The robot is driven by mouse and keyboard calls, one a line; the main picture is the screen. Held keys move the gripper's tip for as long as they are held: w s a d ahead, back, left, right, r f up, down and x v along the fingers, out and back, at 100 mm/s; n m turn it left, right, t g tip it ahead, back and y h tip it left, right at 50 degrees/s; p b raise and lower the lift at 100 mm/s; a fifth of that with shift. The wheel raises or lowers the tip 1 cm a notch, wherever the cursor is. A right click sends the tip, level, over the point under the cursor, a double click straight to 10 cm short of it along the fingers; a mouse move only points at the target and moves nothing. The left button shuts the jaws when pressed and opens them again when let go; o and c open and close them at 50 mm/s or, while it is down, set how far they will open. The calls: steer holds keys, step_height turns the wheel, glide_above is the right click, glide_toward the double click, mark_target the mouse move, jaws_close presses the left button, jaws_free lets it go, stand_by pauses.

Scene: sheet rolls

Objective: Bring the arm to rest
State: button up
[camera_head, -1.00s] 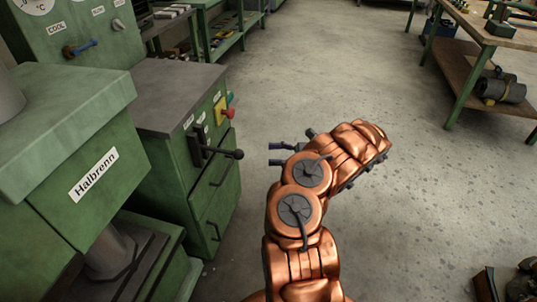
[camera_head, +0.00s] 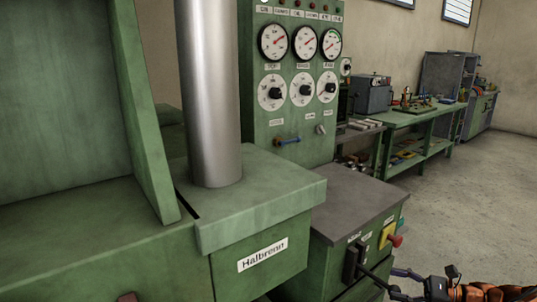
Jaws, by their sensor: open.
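My copper-coloured arm (camera_head: 485,291) shows only at the bottom right edge of the head view; most of it is cut off below the frame. My gripper (camera_head: 398,283) is at its left end, with dark fingers pointing left. The fingers are apart and nothing shows between them. The gripper appears close to the front of the green cabinet, near its black lever handle (camera_head: 352,264); I cannot tell whether they touch.
A green machine labelled Halbrenn (camera_head: 262,255) with a steel column (camera_head: 210,95) fills the left. Behind it stands a gauge panel (camera_head: 292,80). The green cabinet (camera_head: 352,197) has a red knob (camera_head: 397,241). A workbench (camera_head: 425,118) stands farther back. Open floor (camera_head: 450,200) lies at the right.

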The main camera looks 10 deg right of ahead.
steer(key=s+a+r+n+g, duration=0.2)
steer(key=a+r+n+g, duration=0.2)
steer(key=a, duration=0.5)
steer(key=s+a+r+n+g, duration=0.1)
steer(key=a+r+n+g, duration=0.35)
steer(key=a, duration=0.55)
steer(key=s+a+r+n+g+h, duration=0.2)
steer(key=s+a+n+g+h, duration=0.3)
steer(key=s+a, duration=0.55)
steer(key=s+d+f+n+t+h, duration=0.1)
steer(key=s+d+n+h, duration=0.2)
steer(key=s, duration=0.4)
steer(key=s+d+f+n+t+h, duration=0.1)
steer(key=s+d+f+n+h, duration=0.1)
steer(key=s+h, duration=0.3)
steer(key=s+d+f+n+t+h, duration=0.1)
steer(key=s+d+n+h, duration=0.15)
steer(key=s, duration=0.55)
steer(key=s+p+v, duration=0.2)
steer(key=p+v, duration=1.2)
steer(key=v, duration=0.1)
steer(key=shift+a+r+t+p, duration=0.3)
steer(key=shift+a+r+t, duration=0.05)
steer(key=shift+a+r, duration=0.2)
